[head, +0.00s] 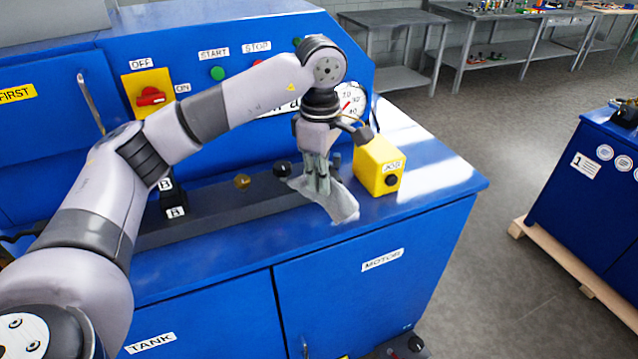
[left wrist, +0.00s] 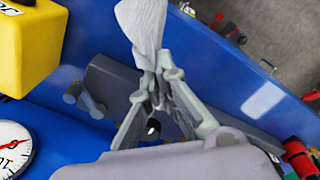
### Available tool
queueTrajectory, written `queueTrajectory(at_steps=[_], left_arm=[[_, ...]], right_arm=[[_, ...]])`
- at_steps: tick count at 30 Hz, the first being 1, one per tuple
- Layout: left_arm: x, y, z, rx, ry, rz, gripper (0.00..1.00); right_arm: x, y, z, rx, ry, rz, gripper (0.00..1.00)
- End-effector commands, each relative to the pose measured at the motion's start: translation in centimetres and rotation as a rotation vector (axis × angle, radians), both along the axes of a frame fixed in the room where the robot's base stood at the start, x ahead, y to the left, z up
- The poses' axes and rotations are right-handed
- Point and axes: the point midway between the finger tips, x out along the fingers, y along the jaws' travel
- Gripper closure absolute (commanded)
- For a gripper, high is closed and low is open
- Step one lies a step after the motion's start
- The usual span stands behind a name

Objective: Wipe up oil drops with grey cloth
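The grey cloth (head: 342,204) hangs from my left gripper (head: 318,188) over the front edge area of the blue machine top (head: 440,178), left of the yellow box. In the left wrist view the fingers of the left gripper (left wrist: 160,75) come together on the bunched cloth (left wrist: 144,24). I cannot tell whether the cloth touches the surface. I cannot make out any oil drops; the arm and cloth hide part of the top. My right gripper is not in view.
The yellow box (head: 378,166) stands close right of the gripper, with a gauge (head: 350,100) behind it. A dark block (head: 174,205) and small knobs lie left along the dark strip. The control panel (head: 218,58) rises behind. The top's right end is clear.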

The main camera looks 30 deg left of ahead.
Motion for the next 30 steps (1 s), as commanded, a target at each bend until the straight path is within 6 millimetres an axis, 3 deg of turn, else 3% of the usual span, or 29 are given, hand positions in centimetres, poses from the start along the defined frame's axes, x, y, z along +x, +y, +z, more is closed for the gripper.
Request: queueTrajectory(at_steps=[9, 30], left_arm=[[-0.2, -0.3, 2.1, 0.001, -0.001, 0.002, 1.00], [-0.2, -0.3, 2.1, 0.000, -0.001, 0.002, 1.00]], right_arm=[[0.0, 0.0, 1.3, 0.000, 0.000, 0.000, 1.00], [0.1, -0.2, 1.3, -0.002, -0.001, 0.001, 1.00]])
